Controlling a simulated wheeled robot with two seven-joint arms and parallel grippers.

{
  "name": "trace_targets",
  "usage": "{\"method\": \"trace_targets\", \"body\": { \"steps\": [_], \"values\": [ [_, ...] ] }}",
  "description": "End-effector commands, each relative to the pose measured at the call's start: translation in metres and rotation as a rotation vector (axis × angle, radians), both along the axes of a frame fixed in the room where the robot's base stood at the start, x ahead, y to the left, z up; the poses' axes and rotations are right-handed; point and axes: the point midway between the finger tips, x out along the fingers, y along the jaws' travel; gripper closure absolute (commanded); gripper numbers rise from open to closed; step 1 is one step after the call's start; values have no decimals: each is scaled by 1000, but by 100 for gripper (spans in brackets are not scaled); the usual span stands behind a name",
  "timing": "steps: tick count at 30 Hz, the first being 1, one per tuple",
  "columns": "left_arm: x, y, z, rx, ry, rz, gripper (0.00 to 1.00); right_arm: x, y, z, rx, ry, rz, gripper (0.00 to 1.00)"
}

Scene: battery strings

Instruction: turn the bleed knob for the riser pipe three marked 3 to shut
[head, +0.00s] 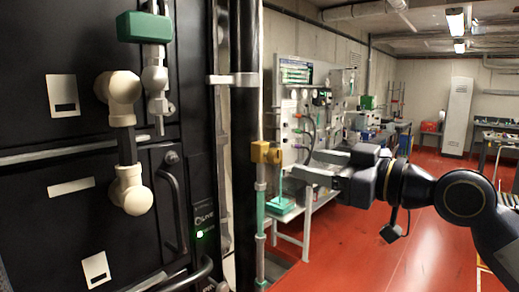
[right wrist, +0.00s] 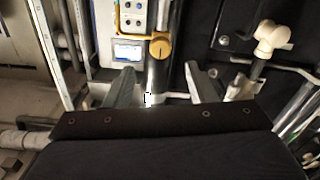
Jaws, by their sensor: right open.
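A yellow bleed knob (head: 266,152) sits on a slim green and grey riser pipe (head: 260,215) beside a thick black column in the head view. It also shows in the right wrist view as a round yellow knob (right wrist: 160,48) with a dark line on its face. I cannot read a 3 marking. My right gripper (head: 308,166) is open and empty, to the right of the knob and pointing at it. In the right wrist view its two fingers (right wrist: 158,80) are spread, with the knob beyond the tips, apart from both. My left gripper is not in view.
A black cabinet with white pipe fittings (head: 122,95), a green-handled valve (head: 145,28) and a curved handle (head: 174,200) stands at the left. A white instrument panel (head: 300,110) and bench stand behind the pipe. The red floor (head: 350,245) is clear at the right.

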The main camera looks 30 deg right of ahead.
Motion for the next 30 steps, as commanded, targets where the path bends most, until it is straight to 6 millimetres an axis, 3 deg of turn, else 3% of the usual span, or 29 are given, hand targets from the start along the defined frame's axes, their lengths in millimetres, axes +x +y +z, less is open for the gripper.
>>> {"method": "trace_targets", "body": {
  "steps": [13,25,30],
  "values": [
    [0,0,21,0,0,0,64,59,26,1,1,4,1,50],
    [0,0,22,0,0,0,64,68,28,-1,2,3,-1,50],
    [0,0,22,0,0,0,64,68,28,-1,2,3,-1,72]
  ]
}}
